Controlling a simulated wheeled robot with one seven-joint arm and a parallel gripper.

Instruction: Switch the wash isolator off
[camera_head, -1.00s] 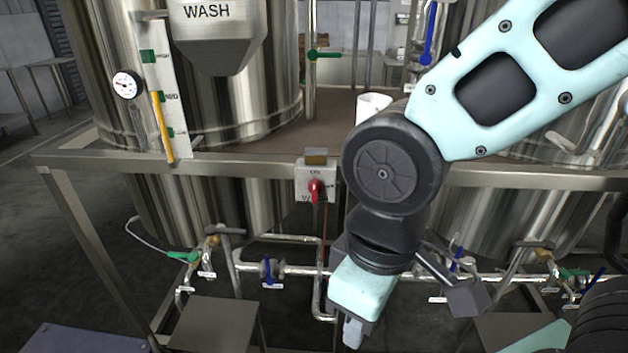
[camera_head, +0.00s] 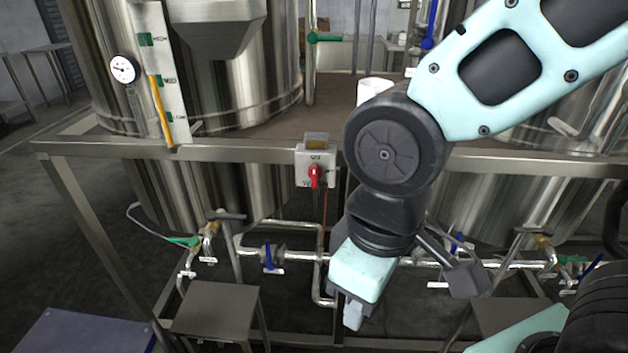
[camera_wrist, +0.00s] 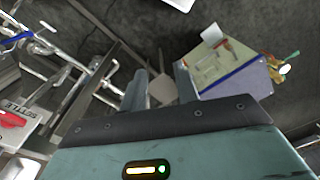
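The wash isolator (camera_head: 325,157) is a small white box on the front rail of the frame, below the left steel tank in the head view. Its red handle (camera_head: 315,177) stands roughly upright; the small lettering around it is not clearly readable. My gripper (camera_head: 353,317) hangs below and right of the isolator, pointing down, clear of it. In the wrist view my gripper (camera_wrist: 160,90) shows two fingers apart with nothing between them. A red handle (camera_wrist: 12,118) on a pale panel shows at that view's left edge; I cannot tell if it is the same isolator.
The steel rail (camera_head: 230,149) runs across the front of the tanks. Pipes with a blue-handled valve (camera_head: 268,257) and a green-handled valve (camera_head: 185,241) lie below. A metal step (camera_head: 217,310) stands low left, beside a purple-grey surface (camera_head: 85,335).

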